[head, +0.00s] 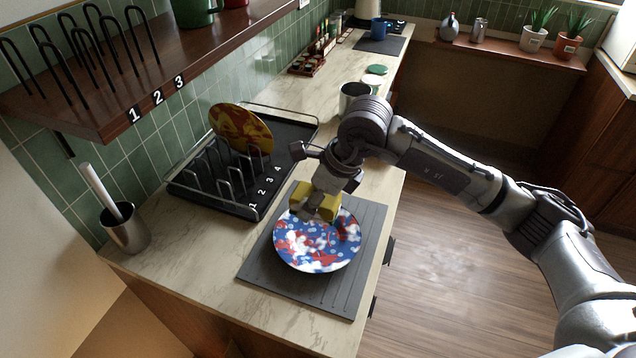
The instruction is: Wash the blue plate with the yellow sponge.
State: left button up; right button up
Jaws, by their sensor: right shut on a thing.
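A blue plate (316,257) with red and white blotches lies on a dark grey ribbed mat (330,292) on the counter. My right gripper (324,207) comes in from the right and is shut on the yellow sponge (303,191). The sponge is at the far edge of the plate; whether it touches the plate is hard to tell. The gripper hides part of the sponge and the plate's far rim. My left gripper is not in view.
A black dish rack (205,196) with numbered slots holds a yellow and red plate (240,128) behind the mat. A metal cup (126,232) with a brush stands at the left. A wooden shelf (150,75) with black racks overhangs.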

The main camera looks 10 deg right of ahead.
aim_at(309, 236)
jog(key=shift+s+d+f+b, duration=0.15)
jog(key=shift+f+b, duration=0.1)
jog(key=shift+f, duration=0.1)
jog(key=shift+s+d+f+b, duration=0.1)
jog(key=shift+s+f+b, duration=0.1)
jog(key=shift+f, duration=0.15)
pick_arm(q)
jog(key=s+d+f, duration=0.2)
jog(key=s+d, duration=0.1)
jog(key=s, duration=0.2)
pick_arm(e)
jog(key=shift+f, duration=0.4)
jog(key=f+b, duration=0.4)
jog(key=f, duration=0.1)
jog(key=shift+w+a, duration=0.1)
jog(key=shift+w, duration=0.1)
jog(key=shift+f+b, duration=0.45)
jog(key=shift+b, duration=0.05)
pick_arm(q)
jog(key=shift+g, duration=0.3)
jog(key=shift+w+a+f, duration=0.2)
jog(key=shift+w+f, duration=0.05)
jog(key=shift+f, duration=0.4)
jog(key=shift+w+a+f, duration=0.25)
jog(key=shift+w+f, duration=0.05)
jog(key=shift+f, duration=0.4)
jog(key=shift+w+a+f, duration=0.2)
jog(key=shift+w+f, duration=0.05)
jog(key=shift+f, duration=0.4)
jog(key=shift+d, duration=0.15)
